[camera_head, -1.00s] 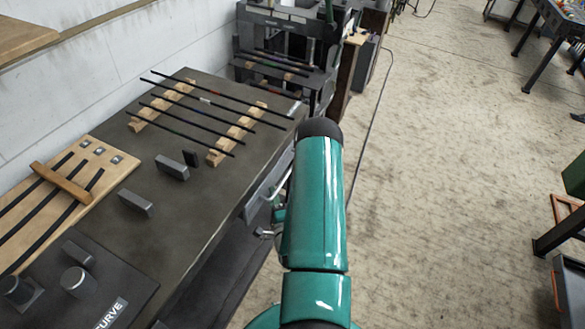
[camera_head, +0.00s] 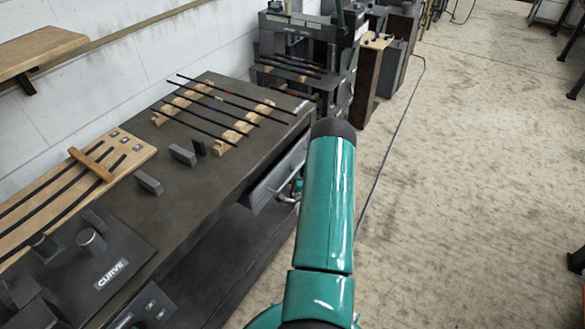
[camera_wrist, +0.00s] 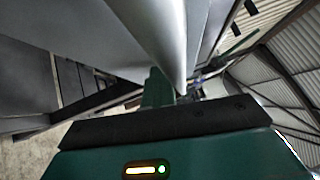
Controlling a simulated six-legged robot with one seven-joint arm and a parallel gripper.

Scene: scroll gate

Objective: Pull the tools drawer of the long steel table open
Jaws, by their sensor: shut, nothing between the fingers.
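The long steel table (camera_head: 205,185) runs along the left in the head view, with a dark top. A grey drawer (camera_head: 274,183) sits under its right edge, left of my arm. Whether it stands slightly out, I cannot tell. My gripper (camera_head: 293,193) is beside the drawer front, near its handle, mostly hidden behind my green arm. In the wrist view, a green finger (camera_wrist: 158,90) is close to a smooth pale-grey bar (camera_wrist: 160,35), likely the handle. The gripper is shut and holds nothing; contact with the bar is unclear.
Wooden racks with black rods (camera_head: 228,130), grey blocks (camera_head: 148,183) and a wooden board (camera_head: 75,195) lie on the table. A dark machine (camera_head: 300,60) stands beyond its far end. A cable (camera_head: 395,135) crosses the otherwise open floor at right.

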